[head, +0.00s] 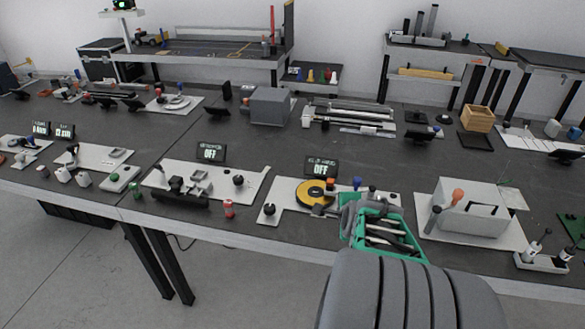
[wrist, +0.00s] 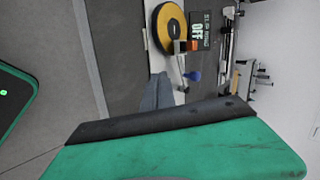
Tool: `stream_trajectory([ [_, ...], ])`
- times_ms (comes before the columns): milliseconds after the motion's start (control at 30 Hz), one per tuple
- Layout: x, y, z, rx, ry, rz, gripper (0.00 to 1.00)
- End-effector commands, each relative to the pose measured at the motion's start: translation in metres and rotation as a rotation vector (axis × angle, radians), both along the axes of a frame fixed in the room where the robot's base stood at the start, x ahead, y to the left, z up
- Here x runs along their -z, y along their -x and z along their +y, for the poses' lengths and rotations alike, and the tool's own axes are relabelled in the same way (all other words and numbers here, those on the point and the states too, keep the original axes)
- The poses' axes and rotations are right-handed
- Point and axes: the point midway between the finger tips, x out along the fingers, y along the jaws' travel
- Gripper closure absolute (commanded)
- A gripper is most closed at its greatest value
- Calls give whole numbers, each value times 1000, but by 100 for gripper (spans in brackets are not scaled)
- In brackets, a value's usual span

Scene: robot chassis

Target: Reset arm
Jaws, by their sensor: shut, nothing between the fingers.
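My gripper (head: 345,207) reaches over the front edge of the table from my grey arm at the bottom of the head view. Its green housing shows, and its fingers are partly hidden there. In the wrist view its grey fingers (wrist: 158,92) are together with nothing between them. Beside them is a yellow and black ring (head: 312,193) on a white plate (head: 268,207). The ring also shows in the wrist view (wrist: 161,28). I cannot tell whether the gripper touches the plate.
A small display (head: 321,167) reading OFF stands behind the ring. To the right is a grey box (head: 470,205) with an orange knob on a white board. A red cylinder (head: 229,209) stands left, near the front edge. Open floor (head: 90,270) lies in front of the table.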

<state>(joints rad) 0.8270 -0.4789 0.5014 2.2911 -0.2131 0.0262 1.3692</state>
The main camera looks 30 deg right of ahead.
Motion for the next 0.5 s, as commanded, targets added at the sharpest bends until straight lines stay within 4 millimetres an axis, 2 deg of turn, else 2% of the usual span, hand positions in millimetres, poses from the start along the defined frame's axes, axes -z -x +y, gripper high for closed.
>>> stream_trajectory([
  [100, 2, 1, 1, -76, 64, 48, 100],
  [167, 10, 7, 7, -173, 113, 129, 100],
  [267, 31, 28, 20, -381, 182, 314, 100],
  [367, 54, 57, 38, -591, 206, 486, 100],
  [500, 65, 97, 59, -860, 214, 662, 100],
])
